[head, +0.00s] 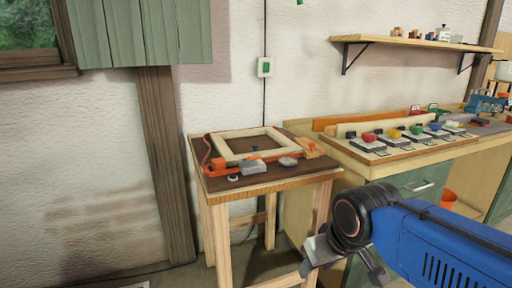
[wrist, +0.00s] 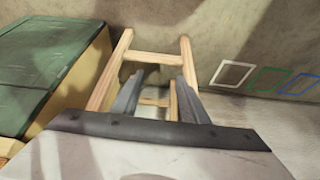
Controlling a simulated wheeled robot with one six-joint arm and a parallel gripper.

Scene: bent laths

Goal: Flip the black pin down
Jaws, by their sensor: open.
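A row of small grey blocks with coloured knobs (head: 394,134) stands on the wooden bench top at the right in the head view. The knobs are red, yellow, green and blue, with small dark parts among them. I cannot tell which part is the black pin or whether it is up or down. My gripper (head: 345,262) is in front of the bench, below its top and apart from the knobs. Its jaws are open and empty. In the wrist view my gripper (wrist: 158,98) points down at wooden stand legs, with no pin in sight.
A small wooden table (head: 220,188) left of the bench holds a pale square frame (head: 228,152), an orange strap and grey pieces. A wall shelf (head: 420,43) is above the bench. An orange bin (head: 448,199) is below it. Outlined rectangles (wrist: 231,75) mark the floor.

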